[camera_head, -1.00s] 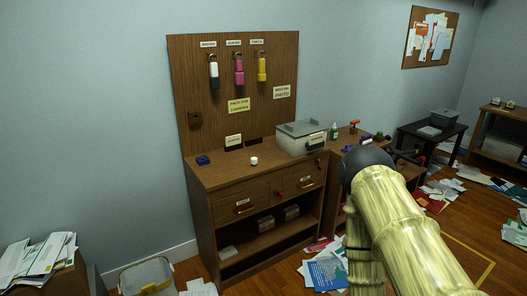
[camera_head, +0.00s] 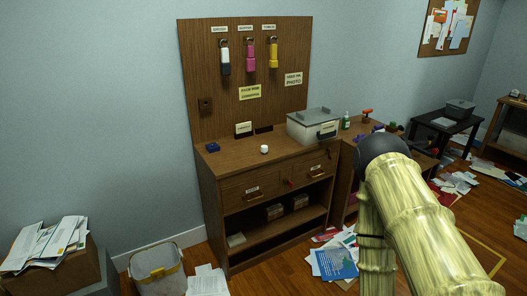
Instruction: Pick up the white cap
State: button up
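The white cap (camera_head: 264,149) is a small white piece standing on top of the brown wooden cabinet (camera_head: 237,172), left of the grey lidded box. Nothing touches it. My arm, with a yellowish bamboo-like look and a dark rounded joint, fills the lower right of the view. My gripper is not in the picture, so its state does not show.
A small blue object (camera_head: 213,147) and a standing label card (camera_head: 243,128) are near the cap. The grey lidded box (camera_head: 313,127) is to its right. White, pink and yellow items hang on the back panel. A bin (camera_head: 157,272) and scattered papers are on the floor.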

aim_at(265, 148)
jog(key=k, duration=0.55)
jog(key=u, duration=0.9)
jog(key=i, duration=2.2)
jog(key=z, duration=0.7)
